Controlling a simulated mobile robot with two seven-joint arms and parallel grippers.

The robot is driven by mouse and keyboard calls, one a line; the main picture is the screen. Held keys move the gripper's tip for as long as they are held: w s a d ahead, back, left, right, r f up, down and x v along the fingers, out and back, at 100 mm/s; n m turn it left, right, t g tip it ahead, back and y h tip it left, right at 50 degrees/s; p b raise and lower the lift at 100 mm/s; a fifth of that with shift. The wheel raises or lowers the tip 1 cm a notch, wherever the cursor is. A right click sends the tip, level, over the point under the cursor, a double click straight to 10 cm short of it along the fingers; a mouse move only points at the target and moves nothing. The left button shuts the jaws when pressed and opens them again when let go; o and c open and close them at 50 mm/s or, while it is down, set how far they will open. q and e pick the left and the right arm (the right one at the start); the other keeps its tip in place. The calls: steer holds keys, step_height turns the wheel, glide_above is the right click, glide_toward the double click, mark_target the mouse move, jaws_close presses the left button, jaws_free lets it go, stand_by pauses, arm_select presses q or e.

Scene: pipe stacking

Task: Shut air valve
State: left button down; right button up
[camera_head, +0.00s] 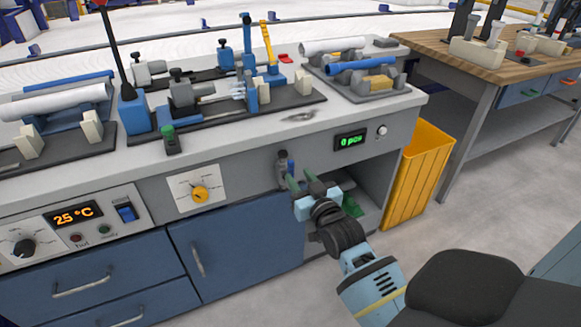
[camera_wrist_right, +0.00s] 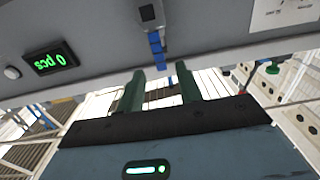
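The air valve (camera_head: 282,172) is a small grey fitting on the front face of the workbench, with a blue handle (camera_head: 291,166). In the right wrist view the valve body (camera_wrist_right: 150,15) is dark grey, and its blue handle (camera_wrist_right: 156,48) reaches down toward the fingers. My right gripper (camera_head: 303,181) is just in front of the valve in the head view. In the right wrist view its green fingers (camera_wrist_right: 160,80) are apart, with nothing held. The handle lines up with the gap between the fingertips; I cannot tell whether they touch. My left gripper is not in view.
A green "0 pcs" display (camera_head: 350,142) and a yellow knob panel (camera_head: 199,188) flank the valve. Fixtures and pipes crowd the bench top. Below are a blue cabinet (camera_head: 235,245) and an open shelf space. A yellow bin (camera_head: 418,175) stands right, beside a wooden-topped table (camera_head: 455,58).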

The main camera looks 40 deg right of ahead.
mark_target(292, 167)
steer(key=shift+b+x, duration=0.5)
steer(key=shift+x, duration=2.55)
steer(key=shift+c, duration=0.3)
jaws_close()
